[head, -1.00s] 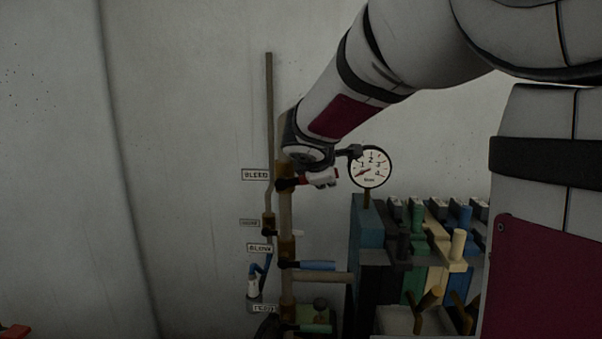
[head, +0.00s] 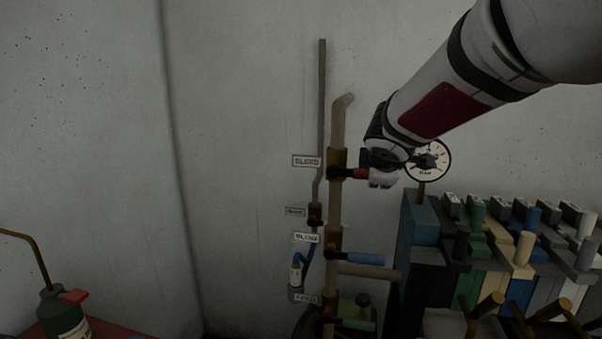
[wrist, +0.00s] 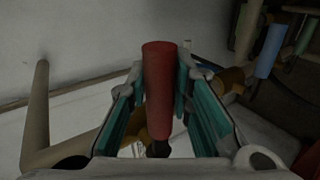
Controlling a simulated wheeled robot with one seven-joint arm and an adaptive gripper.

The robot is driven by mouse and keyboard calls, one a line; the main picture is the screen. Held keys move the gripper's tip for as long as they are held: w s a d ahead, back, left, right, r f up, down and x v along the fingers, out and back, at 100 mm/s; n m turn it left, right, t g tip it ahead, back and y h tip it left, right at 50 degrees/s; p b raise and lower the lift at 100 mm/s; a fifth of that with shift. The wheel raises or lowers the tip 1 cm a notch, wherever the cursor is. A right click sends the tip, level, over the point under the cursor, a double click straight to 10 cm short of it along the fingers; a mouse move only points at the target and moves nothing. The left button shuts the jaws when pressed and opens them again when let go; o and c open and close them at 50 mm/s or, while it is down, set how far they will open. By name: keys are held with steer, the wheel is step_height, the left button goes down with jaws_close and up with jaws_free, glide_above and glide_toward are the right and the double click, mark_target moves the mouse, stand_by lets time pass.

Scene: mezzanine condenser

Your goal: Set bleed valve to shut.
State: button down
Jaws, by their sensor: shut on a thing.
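The bleed valve is the top valve on the brass-coloured upright pipe (head: 336,214), beside a tag (head: 307,161) that seems to read BLEED. Its red lever (head: 361,174) points right, roughly level, across the pipe. My gripper (head: 381,181) is at the lever's outer end. In the wrist view the red lever (wrist: 158,90) lies between the two teal finger pads, and my gripper (wrist: 158,85) is shut on it. The gripper hides the lever's tip in the head view.
A blue-handled valve (head: 364,258) and a green-handled valve (head: 357,324) sit lower on the pipe. A dial gauge (head: 437,157) stands behind my wrist, partly hidden. Coloured blocks with levers (head: 500,250) fill the right. A dark green oil can (head: 63,315) stands lower left.

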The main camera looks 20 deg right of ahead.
steer(key=c, duration=1.4)
jaws_free()
steer(key=shift+f, duration=0.15)
steer(key=shift+s+a+r, duration=0.3)
steer(key=shift+r, duration=0.1)
steer(key=v, duration=1.1)
steer(key=shift+f, duration=0.1)
steer(key=s+a+f+m+g+y, duration=0.1)
steer(key=s+a+f+m+y, duration=0.1)
steer(key=s+a+f+m, duration=0.1)
steer(key=s+a+f+m+g+y, duration=0.2)
steer(key=s+a+f+m, duration=0.2)
steer(key=s, duration=0.6)
steer(key=s+a+f+m+g+y, duration=0.1)
steer(key=s+a+f+m+y, duration=0.1)
steer(key=s+a+f+m, duration=0.2)
steer(key=shift+s+a+f+g, duration=0.3)
steer(key=shift+s+a+f, duration=1.25)
steer(key=shift+a+f, duration=0.2)
